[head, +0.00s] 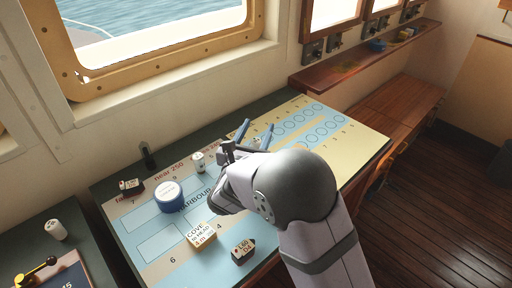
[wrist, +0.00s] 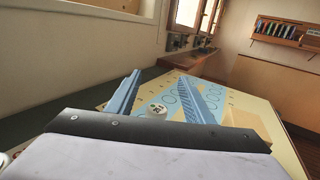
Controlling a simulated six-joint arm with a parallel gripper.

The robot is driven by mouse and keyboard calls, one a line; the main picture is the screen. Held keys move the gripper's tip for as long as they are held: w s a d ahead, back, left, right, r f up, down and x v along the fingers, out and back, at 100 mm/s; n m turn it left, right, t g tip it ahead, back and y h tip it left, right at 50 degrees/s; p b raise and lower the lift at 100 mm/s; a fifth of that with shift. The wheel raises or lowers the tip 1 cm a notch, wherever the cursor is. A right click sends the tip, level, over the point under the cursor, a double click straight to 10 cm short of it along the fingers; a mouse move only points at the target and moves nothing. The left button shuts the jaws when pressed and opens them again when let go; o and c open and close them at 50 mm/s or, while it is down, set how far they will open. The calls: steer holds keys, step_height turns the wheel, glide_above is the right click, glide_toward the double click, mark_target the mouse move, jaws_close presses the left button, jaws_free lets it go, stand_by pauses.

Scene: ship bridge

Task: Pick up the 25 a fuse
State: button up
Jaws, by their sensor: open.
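My gripper (head: 256,132) is open over the chart table, its two blue fingers pointing towards the far side. In the wrist view, my gripper (wrist: 159,78) shows its fingers spread apart. A small white piece with dark marks (wrist: 155,110) sits between and below the fingers there, not held. I cannot read its label. A short white cylinder with dark marks (head: 198,162) stands on the table left of my gripper. Another white cylinder (head: 56,230) stands on the dark surface at the left. No label reading 25 A is legible, so I cannot tell which is the fuse.
The table's right part is clear. The window wall runs behind; a wooden shelf (head: 340,72) is beyond.

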mark_target(257, 138)
step_height(257, 138, down, 4)
steer(key=shift+f, duration=0.1)
steer(key=shift+w+f+p, duration=0.15)
steer(key=shift+f+p, duration=0.1)
steer(key=shift+p, duration=0.1)
steer(key=shift+x, duration=1.35)
steer(key=c, duration=1.1)
